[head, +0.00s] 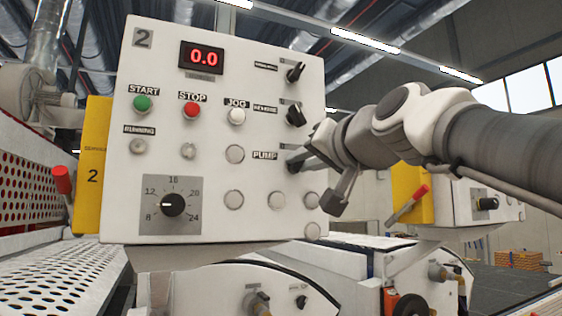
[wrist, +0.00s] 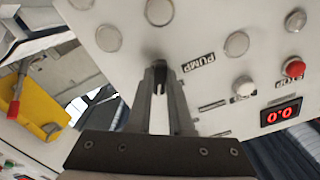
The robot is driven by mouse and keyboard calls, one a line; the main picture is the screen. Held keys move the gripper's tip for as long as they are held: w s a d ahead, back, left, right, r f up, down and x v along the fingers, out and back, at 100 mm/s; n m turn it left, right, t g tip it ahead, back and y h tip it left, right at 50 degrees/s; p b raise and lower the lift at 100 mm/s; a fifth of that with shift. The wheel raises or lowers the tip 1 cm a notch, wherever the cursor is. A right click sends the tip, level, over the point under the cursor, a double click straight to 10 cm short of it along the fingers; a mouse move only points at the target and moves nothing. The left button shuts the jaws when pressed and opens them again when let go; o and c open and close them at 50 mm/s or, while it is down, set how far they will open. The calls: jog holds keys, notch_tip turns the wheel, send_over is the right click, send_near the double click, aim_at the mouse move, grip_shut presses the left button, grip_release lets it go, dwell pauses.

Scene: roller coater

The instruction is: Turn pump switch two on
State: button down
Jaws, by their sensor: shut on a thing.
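The white control panel (head: 215,130) is marked 2 and carries the PUMP label (head: 265,155). My gripper (head: 298,160) is at the pump switch just right of that label in the head view. In the wrist view my gripper (wrist: 160,72) reaches up to the panel beside the PUMP label (wrist: 198,62). Its two fingers are close together, shut on the pump switch (wrist: 154,52). The fingers hide most of the switch, so I cannot tell which way it is turned.
Above the pump switch are two black selector switches (head: 296,72) and (head: 296,115). Green start (head: 142,103), red stop (head: 191,110) and white jog (head: 236,116) buttons are to the left. A dial (head: 172,205) is lower left. The display (head: 202,57) reads 0.0. Another panel (head: 485,203) stands right.

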dwell(0.4)
jog(key=c, duration=0.8)
grip_release()
jog(key=b+v, duration=0.2)
jog(key=v, duration=1.5)
jog(key=shift+s, duration=0.2)
